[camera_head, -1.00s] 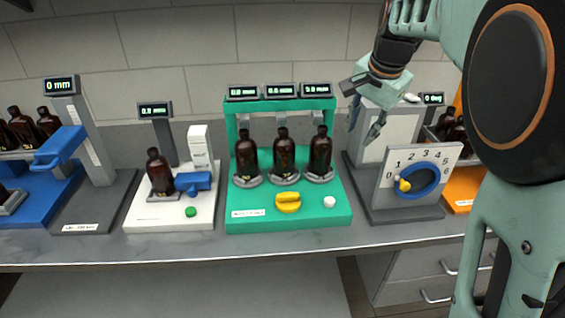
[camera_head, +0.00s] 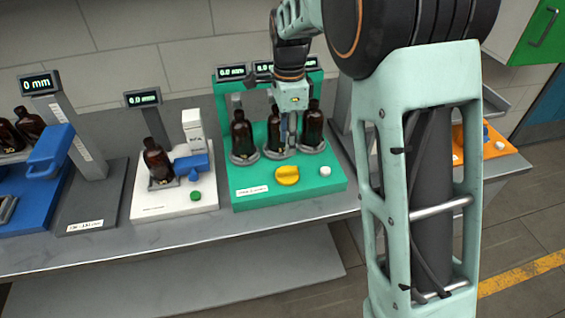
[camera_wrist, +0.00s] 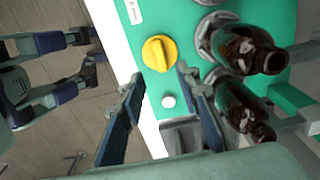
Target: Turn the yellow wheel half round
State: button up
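The yellow wheel (camera_head: 287,175) is a round knob with a raised grip bar, on the front of the green station (camera_head: 245,200). In the wrist view the yellow wheel (camera_wrist: 159,53) lies just beyond and between the fingertips, with nothing touching it. My gripper (camera_head: 291,142) points down above the station, in front of the middle bottle and partly hiding it. In the wrist view my gripper (camera_wrist: 160,76) is open, its two fingers apart and empty.
Amber bottles stand behind the wheel, at left (camera_head: 241,137) and right (camera_head: 312,126). A white button (camera_head: 325,171) sits right of the wheel. A white station (camera_head: 150,205) with a bottle (camera_head: 157,161) and green button (camera_head: 195,196) stands to the left. My arm hides the dial station.

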aim_at(288, 169)
notch_tip(288, 169, down, 10)
jog(key=shift+r+p, duration=0.2)
jog(key=shift+p, duration=0.25)
grip_shut()
